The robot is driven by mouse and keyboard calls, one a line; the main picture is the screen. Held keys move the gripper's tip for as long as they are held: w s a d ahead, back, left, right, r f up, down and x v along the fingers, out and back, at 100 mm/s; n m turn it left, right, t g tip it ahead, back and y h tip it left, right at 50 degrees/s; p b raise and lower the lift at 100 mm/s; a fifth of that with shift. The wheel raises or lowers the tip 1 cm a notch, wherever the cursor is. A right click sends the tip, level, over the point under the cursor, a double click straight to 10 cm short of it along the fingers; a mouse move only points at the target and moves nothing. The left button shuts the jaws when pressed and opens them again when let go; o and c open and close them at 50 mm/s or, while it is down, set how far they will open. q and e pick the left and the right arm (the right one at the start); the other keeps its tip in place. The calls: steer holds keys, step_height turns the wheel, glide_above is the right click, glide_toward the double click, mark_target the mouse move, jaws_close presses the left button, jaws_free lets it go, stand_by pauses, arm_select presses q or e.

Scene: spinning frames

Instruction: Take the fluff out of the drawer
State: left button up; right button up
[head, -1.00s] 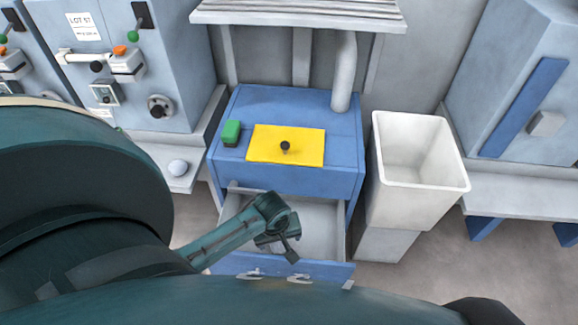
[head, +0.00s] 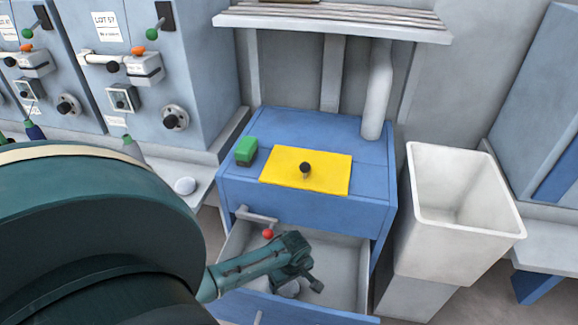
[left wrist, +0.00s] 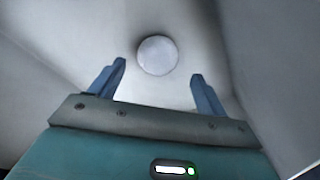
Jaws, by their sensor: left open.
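The blue drawer (head: 345,308) under the yellow-topped cabinet is pulled open, and its grey inside shows. A pale round ball of fluff (left wrist: 157,55) lies on the drawer floor in the left wrist view. My left gripper (head: 300,281) reaches down into the drawer, above the fluff. In the left wrist view its two blue fingers (left wrist: 159,75) are apart and empty, with the fluff just beyond and between their tips. My right gripper is not in view.
A tall white bin (head: 465,235) stands right of the cabinet. A green block (head: 246,150) and a yellow plate (head: 325,172) with a black knob (head: 305,168) are on top. Another pale ball (head: 185,186) lies on the left ledge.

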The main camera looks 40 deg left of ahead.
arm_select(q)
steer(key=f+b, duration=0.2)
steer(key=f, duration=0.1)
steer(key=f+b, duration=0.1)
steer(key=f, duration=0.1)
steer(key=shift+w+a, duration=0.2)
steer(key=shift+w, duration=0.05)
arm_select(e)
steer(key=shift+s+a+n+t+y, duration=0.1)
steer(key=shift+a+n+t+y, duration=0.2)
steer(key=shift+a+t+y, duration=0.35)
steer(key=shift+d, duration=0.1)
arm_select(q)
steer(key=c, duration=1.1)
